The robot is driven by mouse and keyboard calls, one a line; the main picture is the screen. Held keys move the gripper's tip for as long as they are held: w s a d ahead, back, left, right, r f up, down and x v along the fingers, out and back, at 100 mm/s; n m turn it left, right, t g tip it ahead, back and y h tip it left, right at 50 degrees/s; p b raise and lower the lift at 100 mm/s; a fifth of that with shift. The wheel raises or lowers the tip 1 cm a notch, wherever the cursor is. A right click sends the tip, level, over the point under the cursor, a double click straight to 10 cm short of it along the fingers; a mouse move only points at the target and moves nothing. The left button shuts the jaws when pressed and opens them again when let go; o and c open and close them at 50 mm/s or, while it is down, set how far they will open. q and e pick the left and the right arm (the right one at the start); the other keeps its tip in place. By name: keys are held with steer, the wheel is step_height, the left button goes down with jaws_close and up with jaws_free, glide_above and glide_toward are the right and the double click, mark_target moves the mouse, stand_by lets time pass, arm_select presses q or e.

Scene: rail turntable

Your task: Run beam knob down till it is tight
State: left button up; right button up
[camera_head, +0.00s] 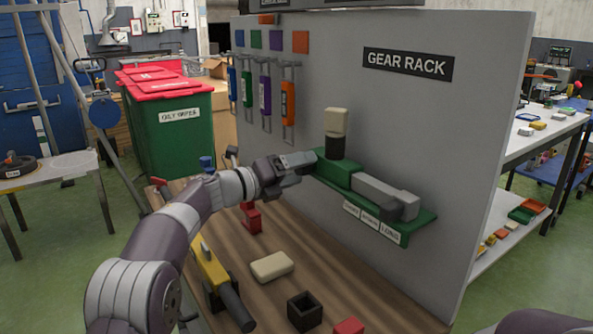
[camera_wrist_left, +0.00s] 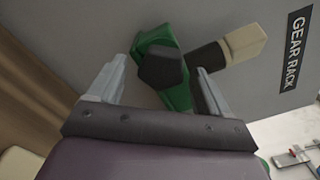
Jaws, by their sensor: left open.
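A green rack (camera_head: 338,172) is fixed to the grey panel under the "GEAR RACK" sign. A cream block on a black stem (camera_head: 335,122) stands up from it, and grey pieces (camera_head: 385,195) lie along its right part. My left gripper (camera_head: 309,161) is at the rack's left end. In the left wrist view, my left gripper (camera_wrist_left: 160,88) is open. Its fingers are on either side of a dark faceted knob (camera_wrist_left: 163,70) on the green rack (camera_wrist_left: 155,40); contact cannot be told. The gripper hides this knob in the head view. My right gripper is out of view.
On the wooden bench lie a cream block (camera_head: 272,266), a dark open box (camera_head: 304,311), a red block (camera_head: 349,327) and a yellow tool (camera_head: 210,268). Coloured clips, such as the orange one (camera_head: 288,100), hang on the panel at upper left. The panel closes off the far side.

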arm_select(q)
steer(key=v, duration=1.2)
steer(key=shift+s+a, duration=0.2)
steer(key=shift+a, duration=0.1)
